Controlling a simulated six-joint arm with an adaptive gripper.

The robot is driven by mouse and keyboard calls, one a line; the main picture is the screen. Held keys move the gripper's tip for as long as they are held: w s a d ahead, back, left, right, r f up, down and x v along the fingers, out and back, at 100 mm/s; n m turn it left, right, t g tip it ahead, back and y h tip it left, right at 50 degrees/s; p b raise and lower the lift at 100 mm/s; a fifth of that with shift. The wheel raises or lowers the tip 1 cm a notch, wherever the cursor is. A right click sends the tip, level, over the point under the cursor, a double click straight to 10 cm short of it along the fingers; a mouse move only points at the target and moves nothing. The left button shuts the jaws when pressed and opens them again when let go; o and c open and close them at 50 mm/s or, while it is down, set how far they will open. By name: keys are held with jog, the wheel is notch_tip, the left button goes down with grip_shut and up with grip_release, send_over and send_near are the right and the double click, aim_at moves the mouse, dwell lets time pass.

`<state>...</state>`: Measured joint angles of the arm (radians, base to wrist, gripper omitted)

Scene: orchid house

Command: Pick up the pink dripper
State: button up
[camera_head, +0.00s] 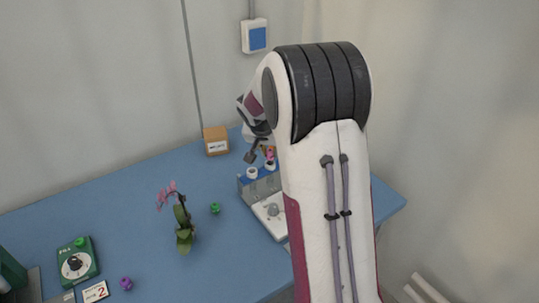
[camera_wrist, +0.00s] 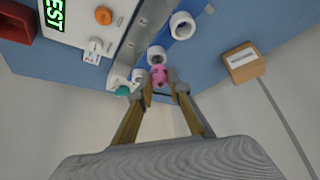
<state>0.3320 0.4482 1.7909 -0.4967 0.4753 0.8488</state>
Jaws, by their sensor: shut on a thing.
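The pink dripper (camera_wrist: 159,74) is between the two fingertips of my gripper (camera_wrist: 161,84) in the wrist view. My gripper is shut on it. It also shows as a small pink spot (camera_head: 270,153) in the head view, close to a white ring-shaped socket at the test stand's back end. In the wrist view a white socket (camera_wrist: 156,54) lies right by the dripper's far end; I cannot tell whether the dripper is still seated in it. My arm hides part of the stand in the head view.
The test stand (camera_wrist: 84,18) has a lit screen and an orange button. Another white socket (camera_wrist: 182,25) is empty. A teal dripper (camera_wrist: 122,91) is close to my left finger. A cardboard box (camera_head: 215,140), an orchid (camera_head: 184,228), a green dripper (camera_head: 215,208) and a purple one (camera_head: 126,284) stand on the blue table.

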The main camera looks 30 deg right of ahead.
aim_at(270, 152)
jog(key=shift+r, duration=4)
